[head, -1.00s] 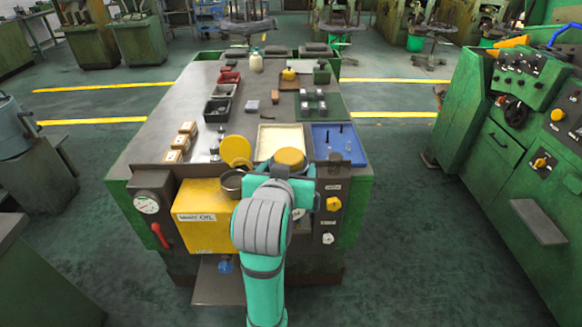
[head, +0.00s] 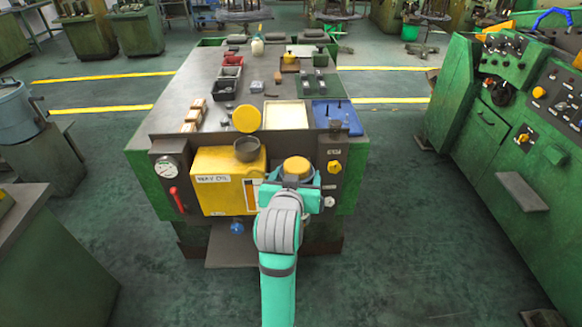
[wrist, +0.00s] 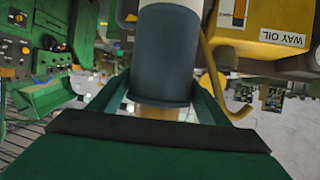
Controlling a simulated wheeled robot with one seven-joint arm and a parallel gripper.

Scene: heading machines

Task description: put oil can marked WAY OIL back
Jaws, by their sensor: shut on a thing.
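My gripper (head: 292,186) is shut on the oil can (head: 297,166), whose round yellow top shows above the jaws. In the wrist view the can (wrist: 165,55) is a dark grey cylinder with a pale band, between the fingers. No writing on the can is readable. A yellow tank (head: 222,200) labelled WAY OIL is on the bench's front, left of my gripper. Its label (wrist: 281,37) shows upside down in the wrist view. A dark filler cup (head: 247,150) stands on the tank, with a round yellow lid (head: 246,119) raised behind it.
The bench top holds a cream tray (head: 286,115), a blue tray (head: 335,115), dark bins and small boxes. A gauge (head: 167,168) and red lever (head: 176,199) are left of the tank, yellow and white knobs right. A green machine (head: 520,120) stands at right; floor between is clear.

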